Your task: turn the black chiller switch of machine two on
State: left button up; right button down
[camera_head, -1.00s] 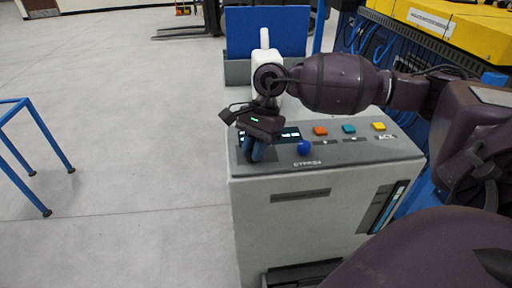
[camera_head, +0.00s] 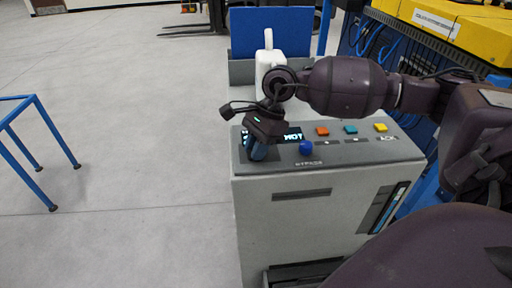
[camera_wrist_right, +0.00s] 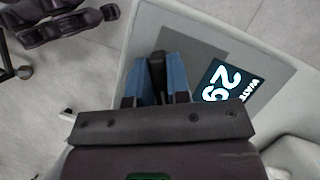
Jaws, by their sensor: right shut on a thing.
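The machine (camera_head: 310,220) is a grey cabinet with a dark sloped control panel on top. My right gripper (camera_head: 258,153) is at the left end of that panel, its blue fingers pointing down. In the right wrist view, the blue fingers (camera_wrist_right: 158,72) are closed on the black chiller switch (camera_wrist_right: 157,68), which stands upright between them. The gripper hides the switch in the head view.
On the panel are a blue knob (camera_head: 306,147), and red (camera_head: 322,131), teal (camera_head: 351,129) and yellow (camera_head: 381,127) buttons. A blue panel (camera_head: 270,32) stands behind. A blue frame (camera_head: 40,125) stands at left, with open floor between.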

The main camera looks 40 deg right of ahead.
jog(key=c, duration=1.1)
grip_release()
jog(key=p+v, duration=0.1)
jog(key=v, duration=0.9)
jog(key=shift+d+r, duration=0.25)
jog(key=shift+r, duration=0.1)
jog(key=shift+a, duration=0.1)
